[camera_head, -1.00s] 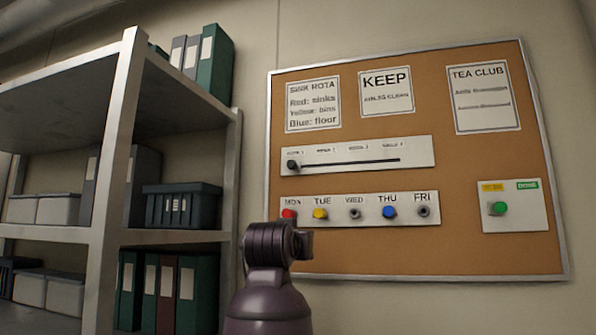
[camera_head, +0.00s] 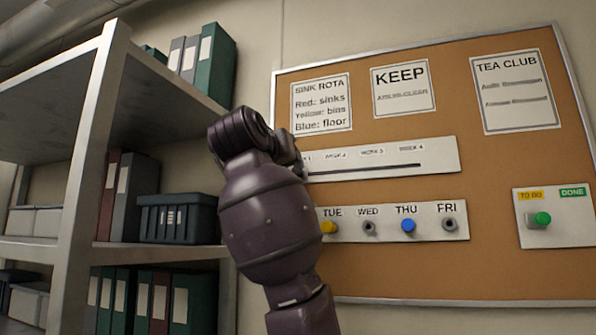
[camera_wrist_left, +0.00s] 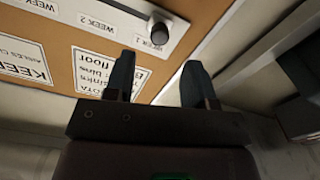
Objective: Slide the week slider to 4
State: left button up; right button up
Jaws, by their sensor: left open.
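The week slider panel (camera_head: 440,155) is a white strip on the cork board, with a dark horizontal slot (camera_head: 385,168) and week labels above it. In the head view my arm hides the slider knob and the left end of the panel. In the left wrist view, which shows the board upside down, the dark round knob (camera_wrist_left: 160,33) sits at the slot's end beside the WEEK 1 label. My left gripper (camera_wrist_left: 157,72) is open and empty, its two fingers pointing toward the board with the knob ahead of them, apart from it. My right gripper is not in view.
Below the slider is the weekday strip (camera_head: 437,232) with coloured pegs. Paper notices (camera_head: 404,88) hang above. A metal shelf (camera_head: 95,150) with binders stands at left.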

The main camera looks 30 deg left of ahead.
aim_at(296, 172)
pick_arm(q)
jog(key=p+x, duration=0.2)
jog(key=x, duration=0.6)
jog(key=shift+d, duration=0.1)
grip_shut()
